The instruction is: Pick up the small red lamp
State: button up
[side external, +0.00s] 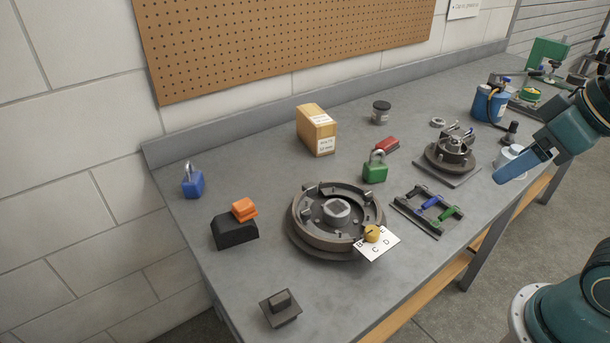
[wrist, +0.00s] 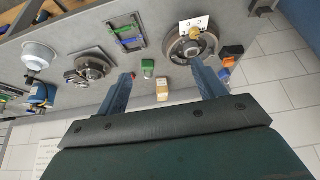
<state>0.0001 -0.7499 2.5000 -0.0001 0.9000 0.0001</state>
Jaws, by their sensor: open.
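The small red lamp (side external: 386,144) lies low on the grey bench in the side external view, between the green padlock (side external: 375,168) and the black jar (side external: 381,112). In the wrist view only a bit of red shows beside the left finger's tip, which seems to cover the rest. My gripper (wrist: 162,70) is open and empty, with its two blue fingers spread wide. In the side external view my gripper (side external: 515,168) is at the right, above the bench's front edge and well apart from the lamp.
A cardboard box (side external: 317,131) stands left of the lamp. A round drum assembly (side external: 336,219), a hub on a plate (side external: 452,153) and a frame with coloured bars (side external: 429,211) take up the front. A blue padlock (side external: 193,183) stands at the left. Bare bench lies between these.

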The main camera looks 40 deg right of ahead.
dwell(0.3)
jog(key=w+d+r+m+g, duration=0.1)
jog(key=w+d+r+m, duration=0.15)
jog(key=w, duration=0.55)
jog(key=w+d+r+m+g, duration=0.1)
jog(key=w+d+r+m, duration=0.15)
jog(key=w, duration=0.55)
jog(key=w+d+r+m+g, duration=0.1)
jog(key=w+d+m, duration=0.2)
jog(key=w, duration=0.6)
jog(key=w+d+f+m+g, duration=0.2)
jog(key=w+d+f+m, duration=0.7)
jog(key=w+d+f, duration=0.6)
notch_tip(320, 180, down, 4)
jog(key=shift+w+d+f+g, duration=0.15)
jog(key=shift+w+d+g, duration=0.2)
jog(key=shift+w, duration=0.5)
jog(key=shift+f, duration=0.1)
